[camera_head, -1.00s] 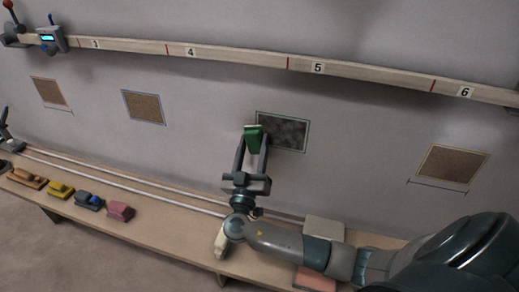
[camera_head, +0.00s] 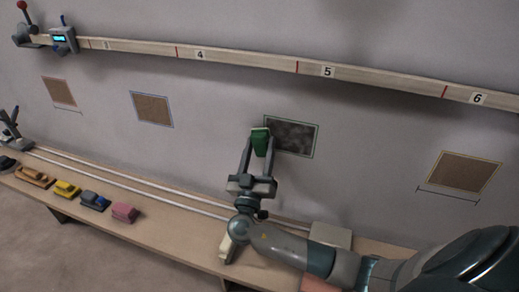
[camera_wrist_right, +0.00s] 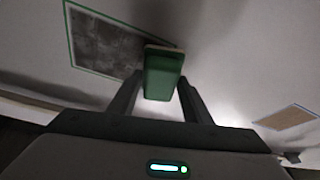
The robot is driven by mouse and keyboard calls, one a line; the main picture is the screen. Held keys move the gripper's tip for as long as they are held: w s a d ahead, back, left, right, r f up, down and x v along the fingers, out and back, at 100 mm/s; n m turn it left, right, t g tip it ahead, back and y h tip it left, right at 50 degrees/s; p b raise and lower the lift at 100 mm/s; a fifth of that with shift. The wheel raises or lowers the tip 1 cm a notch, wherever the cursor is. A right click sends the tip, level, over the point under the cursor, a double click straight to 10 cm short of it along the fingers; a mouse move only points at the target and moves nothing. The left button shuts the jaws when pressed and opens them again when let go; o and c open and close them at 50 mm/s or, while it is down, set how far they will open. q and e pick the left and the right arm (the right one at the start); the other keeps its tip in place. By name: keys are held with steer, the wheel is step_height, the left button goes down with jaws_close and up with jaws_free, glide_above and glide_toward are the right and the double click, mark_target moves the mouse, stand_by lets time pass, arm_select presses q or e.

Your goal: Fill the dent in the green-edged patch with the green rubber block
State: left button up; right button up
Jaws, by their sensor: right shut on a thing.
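The green-edged patch (camera_head: 295,138) is on the grey wall, its inside dark and mottled. It also shows at the upper left of the right wrist view (camera_wrist_right: 100,45). My right gripper (camera_head: 260,150) is shut on the green rubber block (camera_head: 260,143), which has a pale far edge. The block stands in front of the patch's left edge in the head view and covers part of it. In the right wrist view the block (camera_wrist_right: 164,76) overlaps one side edge of the patch. I cannot tell whether it touches the wall. My left gripper is not in view.
Brown patches edged red (camera_head: 59,92), blue (camera_head: 152,109) and yellow (camera_head: 464,171) are on the wall. A numbered wooden rail (camera_head: 240,65) runs above.

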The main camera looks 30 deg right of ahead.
steer(key=shift+w+d+b, duration=0.4)
steer(key=shift+d+b, duration=0.05)
steer(key=shift+d, duration=0.05)
steer(key=shift+s+d, duration=0.1)
stand_by(0.5)
steer(key=shift+s+d, duration=0.9)
steer(key=shift+s, duration=0.1)
steer(key=shift+s+d+b, duration=0.35)
steer(key=shift+s+d, duration=0.6)
steer(key=shift+s, duration=0.2)
steer(key=shift+s, duration=0.1)
steer(key=shift+s+d+b, duration=0.35)
steer(key=shift+s+d, duration=0.55)
steer(key=shift+s, duration=0.05)
